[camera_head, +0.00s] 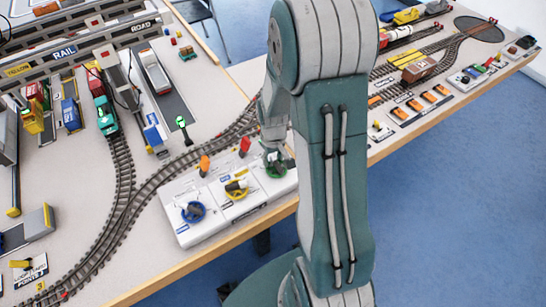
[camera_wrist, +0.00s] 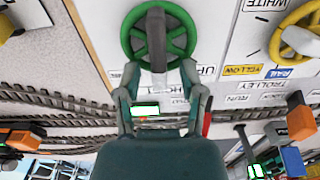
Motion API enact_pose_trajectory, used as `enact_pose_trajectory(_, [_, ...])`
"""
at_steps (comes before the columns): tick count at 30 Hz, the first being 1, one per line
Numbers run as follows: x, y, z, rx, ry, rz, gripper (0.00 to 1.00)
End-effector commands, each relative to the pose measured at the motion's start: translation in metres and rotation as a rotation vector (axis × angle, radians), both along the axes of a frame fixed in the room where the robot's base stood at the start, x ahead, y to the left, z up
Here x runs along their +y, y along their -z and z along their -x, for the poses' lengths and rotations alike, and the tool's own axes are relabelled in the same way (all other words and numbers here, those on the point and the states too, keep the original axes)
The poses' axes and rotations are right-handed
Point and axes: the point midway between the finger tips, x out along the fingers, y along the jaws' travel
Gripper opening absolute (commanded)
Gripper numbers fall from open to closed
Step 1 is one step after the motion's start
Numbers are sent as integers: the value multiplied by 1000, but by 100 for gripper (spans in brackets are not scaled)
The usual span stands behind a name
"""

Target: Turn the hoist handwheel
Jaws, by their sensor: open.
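The green handwheel (camera_wrist: 179,42) is on the white control panel, beside upside-down lettering that reads UP and a partly hidden word starting with HO. A grey post rises from its middle. In the head view the green wheel (camera_head: 279,170) is partly hidden by my gripper (camera_head: 272,148). In the wrist view my gripper (camera_wrist: 160,75) is open, with its two fingers on either side of the wheel's near edge and the grey post between them. I cannot tell whether the fingers touch the wheel.
The panel (camera_head: 218,227) also holds a yellow wheel (camera_head: 236,189), a blue wheel (camera_head: 193,211), an orange lever (camera_head: 204,165) and a red lever (camera_head: 244,146). Model railway track (camera_head: 122,175) runs behind the panel. The table's wooden front edge lies close in front.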

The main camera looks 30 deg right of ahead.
Motion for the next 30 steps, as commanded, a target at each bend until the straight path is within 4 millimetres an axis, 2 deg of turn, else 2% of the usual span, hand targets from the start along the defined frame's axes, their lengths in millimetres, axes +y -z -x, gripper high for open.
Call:
enact_pose_trajectory(3, [0, 0, 0, 0, 0, 0, 51])
enact_pose_trajectory(4, [0, 0, 0, 0, 0, 0, 42])
enact_pose_trajectory(5, [0, 0, 0, 0, 0, 0, 29])
enact_pose_trajectory(6, [0, 0, 0, 0, 0, 0, 11])
enact_pose_trajectory(7, [0, 0, 0, 0, 0, 0, 0])
enact_pose_trajectory(20, [1, 0, 0, 1, -23, 0, 0])
enact_pose_trajectory(30, [5, 0, 1, 2, -217, -1, 0])
